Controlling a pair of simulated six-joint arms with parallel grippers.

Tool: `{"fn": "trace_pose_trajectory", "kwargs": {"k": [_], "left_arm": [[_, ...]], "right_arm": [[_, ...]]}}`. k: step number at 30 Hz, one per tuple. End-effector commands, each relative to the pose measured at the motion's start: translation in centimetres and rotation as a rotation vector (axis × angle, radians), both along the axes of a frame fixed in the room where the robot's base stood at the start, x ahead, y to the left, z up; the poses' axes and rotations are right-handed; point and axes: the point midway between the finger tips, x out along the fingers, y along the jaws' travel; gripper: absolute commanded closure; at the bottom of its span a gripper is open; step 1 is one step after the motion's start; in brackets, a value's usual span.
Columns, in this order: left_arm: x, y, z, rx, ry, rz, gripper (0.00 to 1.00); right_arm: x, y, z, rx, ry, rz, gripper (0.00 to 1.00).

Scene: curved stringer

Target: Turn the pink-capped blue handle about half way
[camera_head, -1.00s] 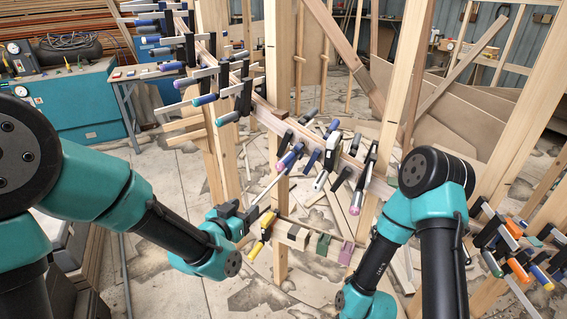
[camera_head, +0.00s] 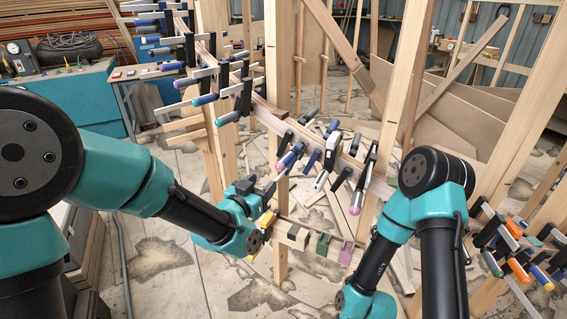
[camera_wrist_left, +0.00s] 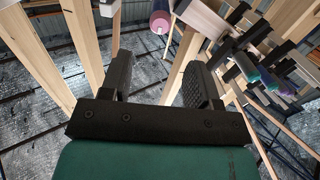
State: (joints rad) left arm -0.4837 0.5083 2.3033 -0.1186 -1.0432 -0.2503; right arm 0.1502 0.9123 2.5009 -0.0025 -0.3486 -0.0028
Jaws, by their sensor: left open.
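The pink-capped blue handle (camera_head: 289,157) belongs to a clamp on the curved wooden strip, and its pink cap points down and left. It also shows at the top of the left wrist view (camera_wrist_left: 160,17), beyond the space between my fingers. My left gripper (camera_head: 268,185) is just below and left of the cap in the head view. In the left wrist view its two black fingers (camera_wrist_left: 157,72) are apart with nothing between them. The handle looks clear of the fingers. My right arm reaches down on the right, but its gripper does not show.
Several neighbouring clamps crowd the curved strip (camera_head: 265,112), including a white handle (camera_head: 321,180) and a pink-ended one (camera_head: 355,204). Upright wooden posts (camera_head: 280,262) stand close by.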

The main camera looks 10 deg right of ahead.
Motion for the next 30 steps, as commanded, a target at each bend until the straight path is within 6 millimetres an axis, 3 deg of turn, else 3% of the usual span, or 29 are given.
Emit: {"fn": "trace_pose_trajectory", "kwargs": {"k": [18, 24, 30], "left_arm": [[8.5, -6.0, 0.0, -0.001, -0.001, 0.0, 0.44], [9.9, -7.1, 0.0, 0.0, 0.0, 0.0, 0.44], [10.2, -7.2, 0.0, 0.0, 0.0, 0.0, 0.44]], "right_arm": [[0.0, 0.0, 0.0, 0.0, 0.0, 0.0, 0.57], [0.0, 0.0, 0.0, 0.0, 0.0, 0.0, 0.57], [0.0, 0.0, 0.0, 0.0, 0.0, 0.0, 0.57]]}}
